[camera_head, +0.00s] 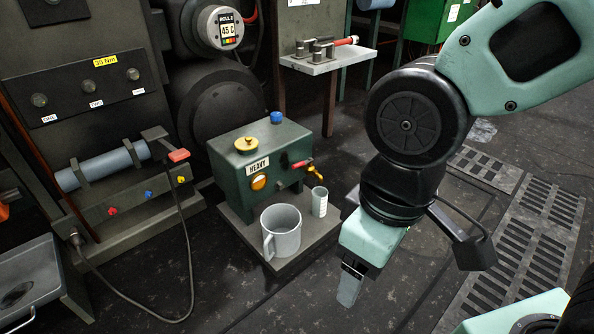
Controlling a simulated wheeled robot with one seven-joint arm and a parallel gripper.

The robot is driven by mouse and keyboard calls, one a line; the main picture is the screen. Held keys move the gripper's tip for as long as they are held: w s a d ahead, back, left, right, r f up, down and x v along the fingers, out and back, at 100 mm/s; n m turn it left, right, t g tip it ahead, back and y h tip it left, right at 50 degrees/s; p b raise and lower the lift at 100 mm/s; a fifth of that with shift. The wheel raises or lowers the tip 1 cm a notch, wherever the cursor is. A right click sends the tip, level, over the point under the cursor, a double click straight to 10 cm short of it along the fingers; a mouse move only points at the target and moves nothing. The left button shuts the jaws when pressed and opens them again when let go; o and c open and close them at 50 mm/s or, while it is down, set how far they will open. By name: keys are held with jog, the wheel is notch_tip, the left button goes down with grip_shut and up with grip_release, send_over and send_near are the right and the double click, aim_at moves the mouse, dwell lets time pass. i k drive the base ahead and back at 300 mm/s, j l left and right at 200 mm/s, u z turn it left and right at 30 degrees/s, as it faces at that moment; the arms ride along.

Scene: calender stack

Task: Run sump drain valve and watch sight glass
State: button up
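The green sump box (235,180) stands on a low grey plinth (320,237), with a "HEAVY" label on its front. A round amber sight glass (259,182) sits below that label. The drain valve (312,168), with a red lever and a brass-coloured body, sticks out of the box's right side. A grey jug (284,238) with a handle stands on the plinth in front of the box. A small pale measuring cup (319,202) stands below the valve. My gripper (349,291) points down, to the right of the plinth and apart from the valve; its finger gap is not clear.
A yellow cap (246,145) and a blue cap (277,118) top the box. A hose (150,316) loops over the floor at left, by a machine frame. A small shelf (328,60) with a red-handled tool stands behind. Floor grates (530,220) lie at right.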

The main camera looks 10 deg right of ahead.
aim_at(303, 163)
jog(key=i+j, duration=0.1)
jog(key=i, duration=0.3)
jog(key=i+j+z, duration=0.1)
jog(key=i, duration=0.3)
jog(key=i+j, duration=0.15)
jog(key=i, duration=0.25)
